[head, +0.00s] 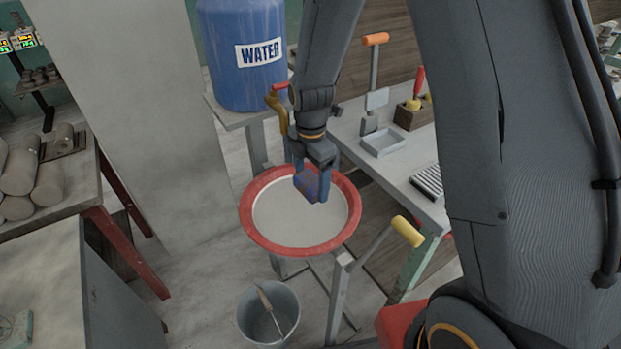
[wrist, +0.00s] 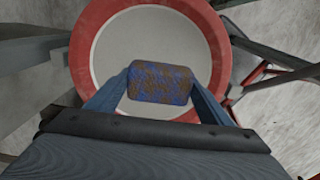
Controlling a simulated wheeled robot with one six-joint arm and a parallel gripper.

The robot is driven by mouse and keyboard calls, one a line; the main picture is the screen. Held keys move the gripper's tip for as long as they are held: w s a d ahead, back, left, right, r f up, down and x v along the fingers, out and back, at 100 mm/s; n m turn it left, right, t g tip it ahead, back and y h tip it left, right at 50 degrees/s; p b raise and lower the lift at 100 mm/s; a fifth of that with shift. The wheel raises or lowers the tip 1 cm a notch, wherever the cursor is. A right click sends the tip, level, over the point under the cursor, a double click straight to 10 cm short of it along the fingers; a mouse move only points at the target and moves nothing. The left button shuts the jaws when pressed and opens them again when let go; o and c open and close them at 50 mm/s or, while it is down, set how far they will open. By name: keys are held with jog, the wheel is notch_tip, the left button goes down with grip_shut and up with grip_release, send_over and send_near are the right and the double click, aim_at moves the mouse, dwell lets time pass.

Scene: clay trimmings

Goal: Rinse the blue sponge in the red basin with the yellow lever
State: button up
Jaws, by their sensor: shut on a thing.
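My gripper (head: 312,187) is shut on the blue sponge (head: 306,184) and holds it above the red basin. In the wrist view the sponge (wrist: 160,83) sits between the two fingers and is blotched with brown. The red basin (head: 349,222) has a red rim and a pale grey inside; its rim also shows in the wrist view (wrist: 222,50). A blue water barrel (head: 228,75) labelled WATER stands on a stand behind the basin. I cannot see any water flowing.
A bench (head: 425,205) at right holds a small grey tray (head: 382,142) and a tool box (head: 413,114). A yellow-handled crank (head: 407,231) sticks out right of the basin. A grey bucket (head: 250,318) stands below. A table with clay cylinders (head: 47,187) is at left.

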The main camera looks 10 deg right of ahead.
jog(key=shift+f+b, duration=2.45)
jog(key=shift+f, duration=1.95)
jog(key=shift+w, duration=0.15)
jog(key=shift+w+d, duration=0.1)
jog(key=shift+w, duration=0.2)
jog(key=shift+s, duration=0.2)
jog(key=shift+s+p, duration=0.25)
jog(key=shift+p, duration=0.1)
jog(key=shift+w, duration=0.15)
jog(key=shift+w, duration=0.3)
jog(key=shift+r, duration=0.1)
